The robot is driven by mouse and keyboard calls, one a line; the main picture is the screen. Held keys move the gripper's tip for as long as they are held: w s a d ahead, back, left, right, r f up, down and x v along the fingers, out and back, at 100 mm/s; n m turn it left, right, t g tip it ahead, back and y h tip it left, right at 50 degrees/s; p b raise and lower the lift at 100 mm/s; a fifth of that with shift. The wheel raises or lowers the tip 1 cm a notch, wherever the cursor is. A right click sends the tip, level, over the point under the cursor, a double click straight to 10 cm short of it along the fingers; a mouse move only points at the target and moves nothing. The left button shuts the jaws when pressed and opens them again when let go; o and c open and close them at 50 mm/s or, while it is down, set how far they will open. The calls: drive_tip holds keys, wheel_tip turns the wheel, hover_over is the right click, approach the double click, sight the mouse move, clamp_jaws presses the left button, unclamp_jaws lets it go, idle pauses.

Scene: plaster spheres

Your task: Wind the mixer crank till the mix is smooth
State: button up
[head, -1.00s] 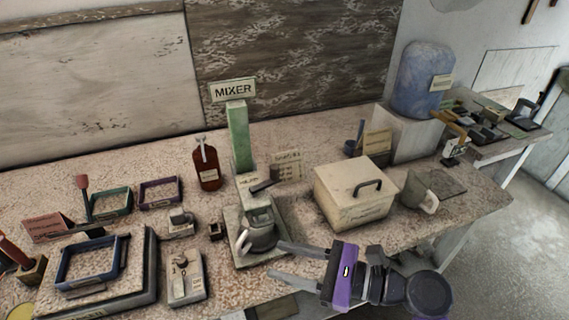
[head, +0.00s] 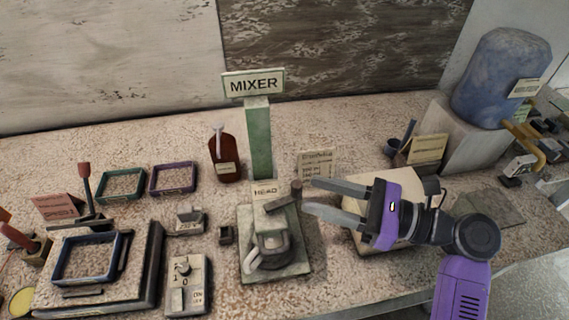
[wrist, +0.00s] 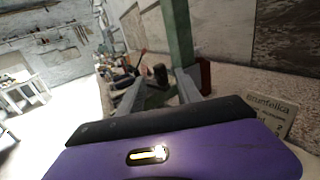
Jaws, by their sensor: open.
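The mixer has a green column (head: 259,140) under a MIXER sign (head: 254,83) and a head block (head: 268,191). A crank with a dark upright knob (head: 296,188) sticks out at the head's right side. A grey jug (head: 270,248) stands on the mixer base (head: 290,267) under the head; its contents cannot be made out. My gripper (head: 310,196) is open and empty, its fingertips just right of the knob and pointing at it. In the wrist view, the dark knob (wrist: 160,73) shows beyond and between the two fingers (wrist: 158,92), apparently untouched.
A cream box (head: 372,228) is partly hidden behind my gripper. A paper card (head: 317,163) stands close behind the fingers. A brown bottle (head: 224,158) is left of the column. A switch box (head: 188,285) and trays (head: 121,184) are farther left.

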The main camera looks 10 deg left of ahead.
drive_tip(key=shift+p+x, duration=0.35)
drive_tip(key=shift+x, duration=3.6)
clamp_jaws()
